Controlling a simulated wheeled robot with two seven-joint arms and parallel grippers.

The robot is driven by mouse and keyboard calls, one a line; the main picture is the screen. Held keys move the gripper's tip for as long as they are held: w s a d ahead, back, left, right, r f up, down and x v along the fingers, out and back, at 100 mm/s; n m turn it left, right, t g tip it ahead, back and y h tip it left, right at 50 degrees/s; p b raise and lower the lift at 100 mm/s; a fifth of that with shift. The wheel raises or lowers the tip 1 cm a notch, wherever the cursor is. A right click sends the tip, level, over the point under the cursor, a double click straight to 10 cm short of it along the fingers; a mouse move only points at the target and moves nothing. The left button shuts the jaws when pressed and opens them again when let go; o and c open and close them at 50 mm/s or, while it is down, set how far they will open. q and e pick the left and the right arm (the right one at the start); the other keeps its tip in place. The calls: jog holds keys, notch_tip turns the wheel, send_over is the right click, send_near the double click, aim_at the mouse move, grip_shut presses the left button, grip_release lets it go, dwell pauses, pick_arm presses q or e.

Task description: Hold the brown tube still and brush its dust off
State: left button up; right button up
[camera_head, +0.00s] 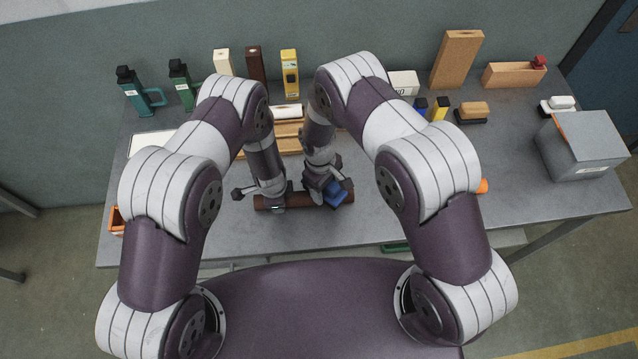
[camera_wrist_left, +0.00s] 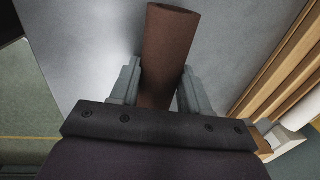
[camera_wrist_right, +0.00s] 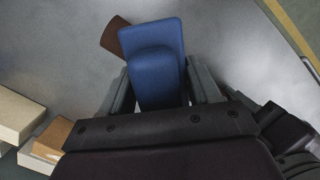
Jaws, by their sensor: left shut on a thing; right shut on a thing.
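The brown tube (camera_head: 300,202) lies crosswise on the grey table near its front edge. My left gripper (camera_head: 272,203) is shut on the tube toward its left part; in the left wrist view the tube (camera_wrist_left: 168,50) runs between the two fingers (camera_wrist_left: 160,95). My right gripper (camera_head: 325,192) is shut on a blue brush (camera_head: 337,192), held at the tube's right part. In the right wrist view the blue brush (camera_wrist_right: 155,60) sits between the fingers (camera_wrist_right: 160,95) and hides most of the tube, whose brown end (camera_wrist_right: 114,36) shows behind it. Bristles and dust are not visible.
A wooden rack (camera_head: 288,141) lies behind the grippers. Bottles (camera_head: 137,92), boxes (camera_head: 290,74) and a tall wooden block (camera_head: 457,60) line the back. A grey bin (camera_head: 583,147) stands at the right end. An orange container (camera_head: 117,222) is at the left edge. The table's front right is mostly clear.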

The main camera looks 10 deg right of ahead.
jog(key=shift+d, duration=2.9)
jog(key=shift+a, duration=3.55)
jog(key=shift+a+r, duration=0.2)
jog(key=shift+r, duration=0.45)
jog(key=shift+a+r, duration=0.15)
jog(key=shift+r, duration=3.35)
